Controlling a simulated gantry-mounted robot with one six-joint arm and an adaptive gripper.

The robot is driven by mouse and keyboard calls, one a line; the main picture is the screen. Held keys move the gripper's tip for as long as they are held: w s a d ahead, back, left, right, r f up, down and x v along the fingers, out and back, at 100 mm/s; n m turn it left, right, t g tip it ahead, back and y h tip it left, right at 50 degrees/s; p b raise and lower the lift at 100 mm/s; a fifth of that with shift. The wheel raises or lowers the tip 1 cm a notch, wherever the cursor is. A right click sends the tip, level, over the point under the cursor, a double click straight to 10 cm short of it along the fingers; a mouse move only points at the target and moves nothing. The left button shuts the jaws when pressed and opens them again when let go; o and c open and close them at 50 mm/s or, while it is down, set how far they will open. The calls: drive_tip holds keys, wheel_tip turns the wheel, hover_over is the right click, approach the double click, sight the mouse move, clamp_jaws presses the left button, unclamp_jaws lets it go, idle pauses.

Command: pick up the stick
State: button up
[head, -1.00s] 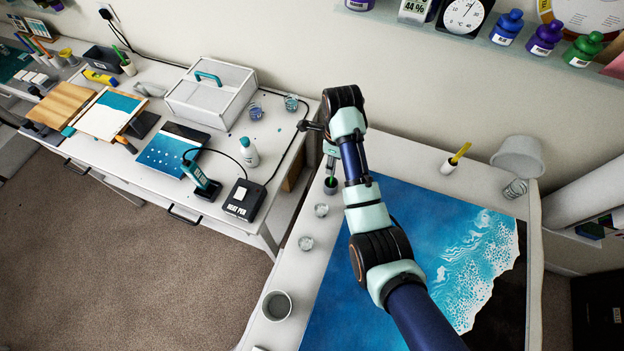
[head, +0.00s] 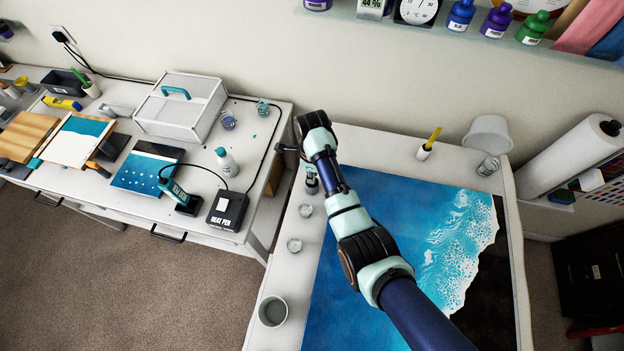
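My gripper (head: 311,172) points down at the left back corner of the resin table, just over a small dark cup (head: 312,187). My arm's wrist partly covers it, and the fingertips are too small and hidden to show whether they are open or shut. A green stick stood in this dark cup in the earlier view; now I cannot make it out behind the gripper. A yellow stick (head: 434,135) leans in a white cup (head: 424,152) at the back of the table, well right of my gripper.
Two small clear cups (head: 305,210) (head: 294,245) and a larger grey cup (head: 273,311) line the table's left edge. The blue and white resin panel (head: 400,215) fills most of the table. A heat pen unit (head: 228,210) and white bottle (head: 226,161) stand on the left desk.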

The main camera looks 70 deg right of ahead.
clamp_jaws()
wheel_tip(320, 180, up, 10)
drive_tip(key=shift+r+p, duration=0.1)
drive_tip(key=shift+p, duration=0.45)
drive_tip(key=shift+r, duration=0.1)
